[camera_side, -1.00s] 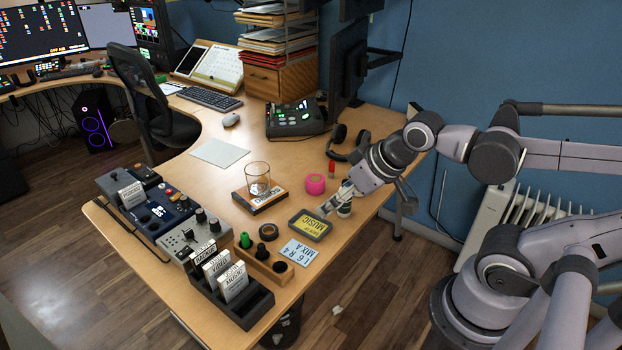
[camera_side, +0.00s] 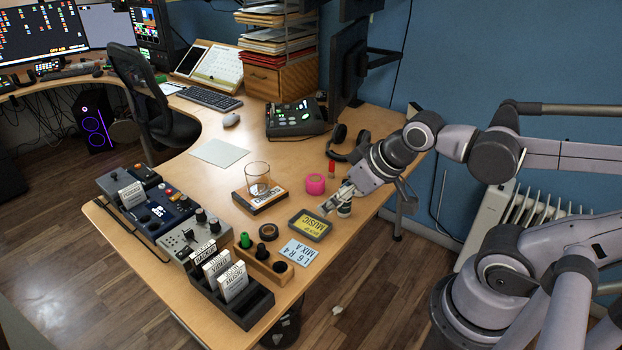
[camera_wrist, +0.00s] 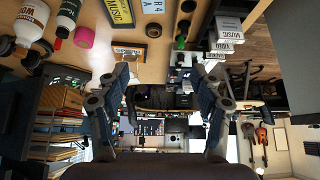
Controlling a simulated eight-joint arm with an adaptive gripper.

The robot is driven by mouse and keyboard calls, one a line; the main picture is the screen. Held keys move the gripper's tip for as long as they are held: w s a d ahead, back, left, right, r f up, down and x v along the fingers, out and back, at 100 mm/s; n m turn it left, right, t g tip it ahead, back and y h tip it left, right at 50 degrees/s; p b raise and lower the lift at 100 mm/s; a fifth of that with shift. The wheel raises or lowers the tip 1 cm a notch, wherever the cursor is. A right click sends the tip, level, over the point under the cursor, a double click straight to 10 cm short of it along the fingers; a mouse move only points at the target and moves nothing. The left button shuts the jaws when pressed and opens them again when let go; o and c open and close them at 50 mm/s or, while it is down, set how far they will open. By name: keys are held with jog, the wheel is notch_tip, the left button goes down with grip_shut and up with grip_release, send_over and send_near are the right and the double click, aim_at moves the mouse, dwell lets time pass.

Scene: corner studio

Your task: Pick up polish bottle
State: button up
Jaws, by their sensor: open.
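My gripper (camera_side: 337,200) is open and empty above the desk's near right part. In the wrist view its two fingers (camera_wrist: 160,76) are spread wide with nothing between them. I cannot tell for sure which is the polish bottle. In the side view a small dark-and-white bottle (camera_side: 345,209) stands beside and partly behind my gripper, with its upper part hidden.
A glass (camera_side: 257,175) stands on a box to the left. Headphones (camera_side: 348,143) lie behind. Bare desk (camera_side: 290,150) shows beyond the tape roll.

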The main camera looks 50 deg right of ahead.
jog(key=m+g, duration=0.7)
jog(key=m, duration=0.7)
send_over(346, 181)
jog(key=f, duration=0.8)
jog(key=shift+a+f, duration=0.25)
jog(key=shift+f, duration=0.1)
jog(key=shift+d+f, duration=0.3)
jog(key=shift+f, duration=5.4)
jog(key=c, duration=1.3)
